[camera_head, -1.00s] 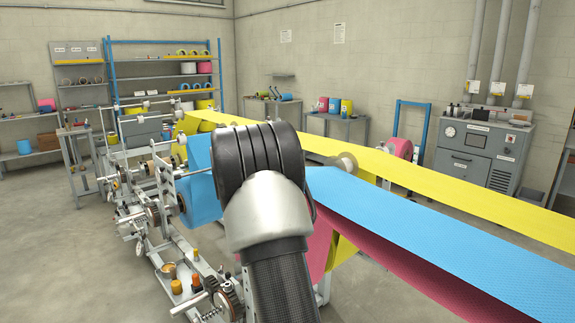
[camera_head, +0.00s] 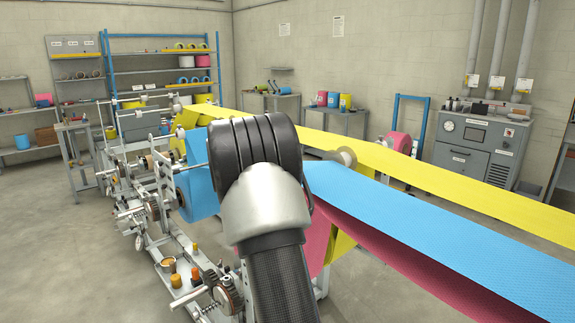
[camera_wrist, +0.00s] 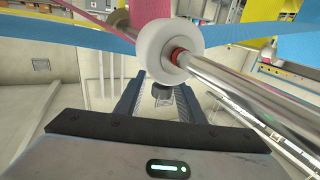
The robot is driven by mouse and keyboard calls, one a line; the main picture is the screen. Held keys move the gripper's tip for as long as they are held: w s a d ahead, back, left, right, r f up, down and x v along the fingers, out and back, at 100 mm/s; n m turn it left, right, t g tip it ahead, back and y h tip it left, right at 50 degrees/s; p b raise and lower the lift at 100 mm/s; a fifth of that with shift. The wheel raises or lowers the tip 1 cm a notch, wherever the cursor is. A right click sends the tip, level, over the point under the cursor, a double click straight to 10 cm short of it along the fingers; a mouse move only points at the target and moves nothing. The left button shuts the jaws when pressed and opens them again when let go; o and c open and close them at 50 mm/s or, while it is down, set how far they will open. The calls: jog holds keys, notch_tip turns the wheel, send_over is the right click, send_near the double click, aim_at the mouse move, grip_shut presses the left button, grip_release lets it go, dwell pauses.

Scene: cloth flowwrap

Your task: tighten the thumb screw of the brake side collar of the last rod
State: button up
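In the wrist view a white round collar (camera_wrist: 165,52) sits on a shiny metal rod (camera_wrist: 225,85), with a red ring (camera_wrist: 179,57) beside it. A small dark knob (camera_wrist: 162,92), which looks like the thumb screw, hangs below the collar. My gripper (camera_wrist: 160,86) is open, with one finger on each side of the knob and gaps visible. I cannot tell whether this is the brake side collar. In the head view my arm hides the gripper and this spot.
Blue (camera_head: 430,225) and yellow (camera_head: 450,175) webs stretch to the right of my arm, with a magenta web (camera_head: 400,245) under the blue. The machine frame with a handwheel (camera_head: 229,294) and orange-capped jars (camera_head: 176,281) stands left. Open floor (camera_head: 60,250) lies further left.

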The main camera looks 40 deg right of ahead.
notch_tip(320, 180, up, 9)
jog(key=p, duration=0.1)
jog(key=shift+p, duration=0.35)
jog(key=shift+a+r, duration=0.1)
jog(key=shift+r, duration=0.05)
jog(key=w+a+r+n+t+y+p, duration=0.1)
jog(key=a+r+n+t+y+p, duration=0.45)
jog(key=a, duration=0.95)
jog(key=s+a+r+n+y+p, duration=0.15)
jog(key=s+a+y, duration=0.25)
jog(key=a, duration=0.4)
jog(key=s+a+r+n+y, duration=0.2)
jog(key=s+a+y, duration=0.25)
jog(key=a, duration=0.45)
jog(key=s+a+f+n+g+y+p, duration=0.2)
jog(key=s+a, duration=0.2)
jog(key=s, duration=0.4)
jog(key=s+a+f+n+g+y+p, duration=0.1)
jog(key=s+a+f+g, duration=0.15)
jog(key=s+a, duration=0.4)
jog(key=s+d+f+g, duration=0.1)
jog(key=s+f, duration=0.1)
jog(key=s, duration=0.5)
jog(key=s+f+g+h+p, duration=0.1)
jog(key=s+f+g, duration=0.1)
jog(key=s, duration=0.5)
jog(key=shift+d+f+n+g+p, duration=0.3)
jog(key=shift+d, duration=0.05)
